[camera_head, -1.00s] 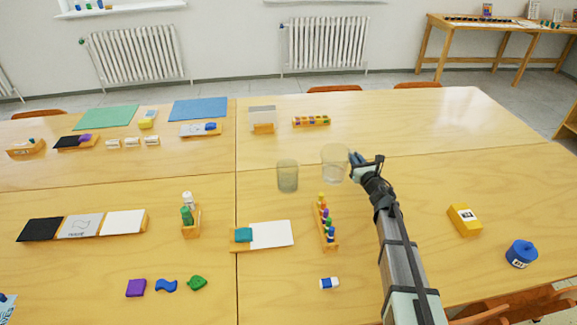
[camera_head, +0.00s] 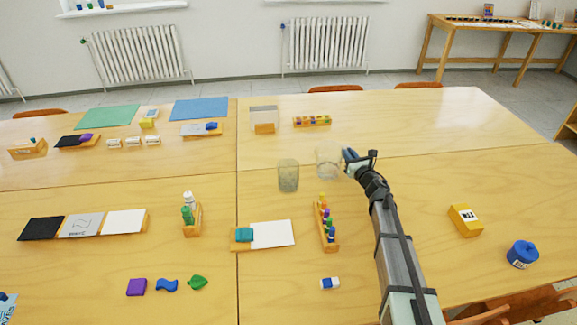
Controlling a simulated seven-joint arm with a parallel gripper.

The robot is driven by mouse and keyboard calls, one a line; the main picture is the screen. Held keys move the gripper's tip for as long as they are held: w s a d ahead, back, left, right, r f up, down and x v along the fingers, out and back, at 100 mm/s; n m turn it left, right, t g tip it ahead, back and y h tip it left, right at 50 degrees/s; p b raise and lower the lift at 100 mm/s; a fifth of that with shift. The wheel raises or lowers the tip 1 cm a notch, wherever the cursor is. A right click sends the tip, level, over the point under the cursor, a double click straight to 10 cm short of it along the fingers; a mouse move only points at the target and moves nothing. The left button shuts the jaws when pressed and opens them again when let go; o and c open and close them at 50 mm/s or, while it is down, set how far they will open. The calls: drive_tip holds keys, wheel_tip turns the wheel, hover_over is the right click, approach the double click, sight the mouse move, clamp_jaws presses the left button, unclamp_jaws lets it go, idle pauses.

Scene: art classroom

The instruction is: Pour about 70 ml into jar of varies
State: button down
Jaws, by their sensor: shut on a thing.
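A clear glass jar (camera_head: 288,177) stands upright on the table left of my arm and looks faintly grey-green. My gripper (camera_head: 346,162) is shut on a second clear glass vessel (camera_head: 329,161). It holds this vessel just right of the standing jar and a little behind it, with a small gap between them in the picture. The held vessel looks slightly tilted to the left. I cannot make out the liquid level in either one, nor any stream.
A wooden rack of coloured paint bottles (camera_head: 327,228) stands in front of the jar. A white pad (camera_head: 272,233) lies to its left. A yellow box (camera_head: 465,219) and a blue pot (camera_head: 522,254) stand at the right. The table behind the vessels is mostly clear.

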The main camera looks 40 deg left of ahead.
sight(344, 148)
drive_tip(key=shift+s+a+r+n, duration=0.3)
drive_tip(key=shift+s+r+n, duration=0.2)
drive_tip(key=shift+r+n, duration=0.35)
drive_tip(key=shift+s+a+r+n, duration=0.3)
drive_tip(key=shift+s+r+n, duration=0.15)
drive_tip(key=shift+r+n, duration=0.35)
drive_tip(key=s+a+r+n, duration=0.3)
drive_tip(key=s+r+n, duration=0.2)
drive_tip(key=r, duration=0.5)
drive_tip(key=n, duration=0.2)
drive_tip(key=shift+s+a+n, duration=0.3)
drive_tip(key=shift+a+n, duration=0.05)
drive_tip(key=shift+a, duration=0.05)
drive_tip(key=shift+s+a+r+n, duration=0.1)
drive_tip(key=shift+s+a+n, duration=0.1)
drive_tip(key=shift+s+n, duration=0.3)
drive_tip(key=shift+s+a+r+n, duration=0.65)
drive_tip(key=shift+s+r+n, duration=0.2)
drive_tip(key=shift+n, duration=0.25)
idle(0.3)
drive_tip(key=shift+w, duration=0.15)
drive_tip(key=w+d+f+m, duration=0.2)
drive_tip(key=w+f+m, duration=0.1)
drive_tip(key=f+m, duration=0.1)
drive_tip(key=shift+w+d+m, duration=0.35)
drive_tip(key=shift+w+m, duration=0.05)
drive_tip(key=shift+m, duration=0.3)
